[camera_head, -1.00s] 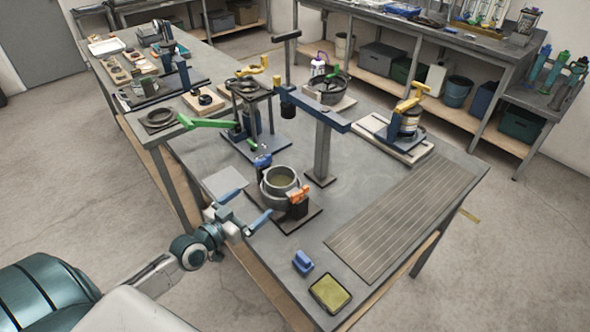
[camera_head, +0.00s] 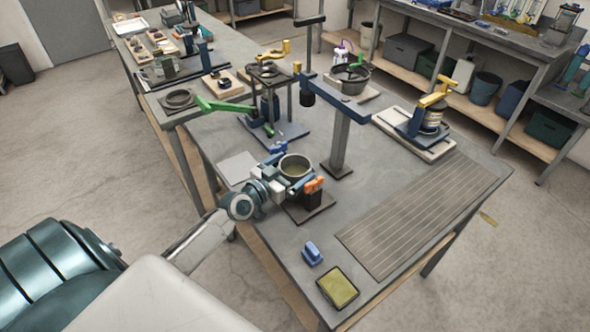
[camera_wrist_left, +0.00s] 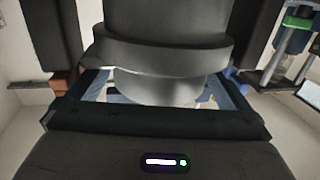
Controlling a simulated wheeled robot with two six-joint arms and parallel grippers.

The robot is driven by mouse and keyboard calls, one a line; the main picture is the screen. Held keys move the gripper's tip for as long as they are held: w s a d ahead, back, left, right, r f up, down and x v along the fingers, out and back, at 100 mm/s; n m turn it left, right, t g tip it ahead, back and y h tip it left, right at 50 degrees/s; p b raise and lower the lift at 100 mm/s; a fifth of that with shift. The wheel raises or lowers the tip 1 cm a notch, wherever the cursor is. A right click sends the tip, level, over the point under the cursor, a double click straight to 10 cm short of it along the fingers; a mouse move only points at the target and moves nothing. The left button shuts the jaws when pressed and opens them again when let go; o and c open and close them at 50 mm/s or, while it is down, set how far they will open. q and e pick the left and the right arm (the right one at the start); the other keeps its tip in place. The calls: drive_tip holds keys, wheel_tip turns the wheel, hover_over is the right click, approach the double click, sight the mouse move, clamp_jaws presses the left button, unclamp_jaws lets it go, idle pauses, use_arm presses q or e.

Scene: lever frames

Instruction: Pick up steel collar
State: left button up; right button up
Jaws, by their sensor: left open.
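The steel collar (camera_head: 295,167) is a grey open-topped ring on a dark square base plate on the near table. An orange clamp-like part (camera_head: 313,186) is at its near right side. My left gripper (camera_head: 284,172) is open at the collar's left side, with its blue fingers reaching either side of it. In the left wrist view, a dark grey stepped cylinder, the collar (camera_wrist_left: 165,50), fills the space between the two dark fingers. Gaps show beside its upper part; whether the fingers touch it lower down is unclear. My right gripper is not in view.
A dark post with a blue arm (camera_head: 340,130) stands just behind the collar. A stand with a green lever (camera_head: 225,107) is behind to the left. A blue block (camera_head: 312,253) and a yellow-topped tray (camera_head: 338,287) lie in front. A slatted mat (camera_head: 420,215) covers the right side.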

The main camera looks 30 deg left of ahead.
use_arm(q)
drive_tip(key=shift+x, duration=0.95)
drive_tip(key=shift+s, duration=0.1)
drive_tip(key=shift+c, duration=0.2)
drive_tip(key=c, duration=1.1)
drive_tip(key=shift+c, duration=0.3)
drive_tip(key=shift+r, duration=0.15)
